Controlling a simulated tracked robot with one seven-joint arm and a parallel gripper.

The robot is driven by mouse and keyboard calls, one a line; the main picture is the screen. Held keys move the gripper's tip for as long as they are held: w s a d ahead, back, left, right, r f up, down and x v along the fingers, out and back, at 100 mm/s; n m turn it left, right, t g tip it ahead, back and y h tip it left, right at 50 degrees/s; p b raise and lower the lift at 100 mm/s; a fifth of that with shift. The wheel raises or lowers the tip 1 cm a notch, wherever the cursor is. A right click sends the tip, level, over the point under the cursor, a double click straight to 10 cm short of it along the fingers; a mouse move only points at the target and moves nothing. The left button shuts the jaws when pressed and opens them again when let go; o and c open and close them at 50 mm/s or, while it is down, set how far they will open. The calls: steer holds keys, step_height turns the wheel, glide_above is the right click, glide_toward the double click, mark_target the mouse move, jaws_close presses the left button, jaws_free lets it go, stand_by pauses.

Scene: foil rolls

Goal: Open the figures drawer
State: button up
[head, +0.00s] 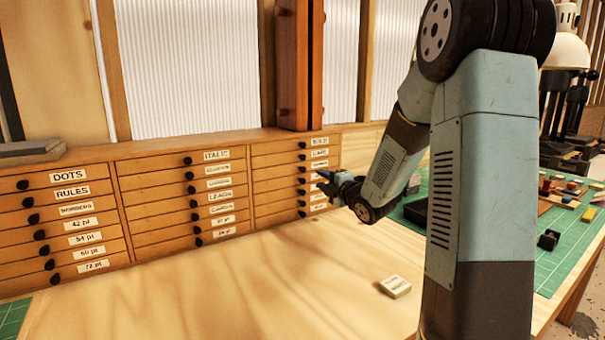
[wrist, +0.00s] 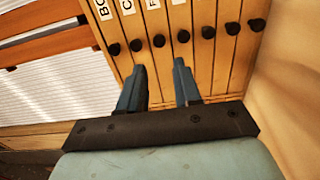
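The right column of wooden drawers (head: 280,181) stands against the wall, all fronts looking shut. In the wrist view the column appears turned sideways. Its third label (wrist: 150,4) starts with "F", but the rest is cut off; in the head view that label is too small to read. The dark round knob (wrist: 159,41) below that label lies just beyond the fingertips, roughly between them. My gripper (wrist: 160,66) is open and empty, its two blue fingers apart and pointing at the drawer fronts. In the head view my gripper (head: 322,180) is close in front of this column.
Other knobs (wrist: 183,37) sit close on both sides. Two more drawer columns, with labels such as RULES (head: 72,191) and ITALIC (head: 217,155), stand to the left. A small pale block (head: 395,287) lies on the wooden bench top (head: 240,285), otherwise mostly clear. A green mat (head: 570,245) with small items is right.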

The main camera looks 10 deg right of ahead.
mark_target(304, 171)
steer(key=x, duration=1)
steer(key=shift+w+a+f, duration=0.1)
steer(key=shift+w, duration=0.05)
steer(key=shift+c, duration=0.4)
jaws_close()
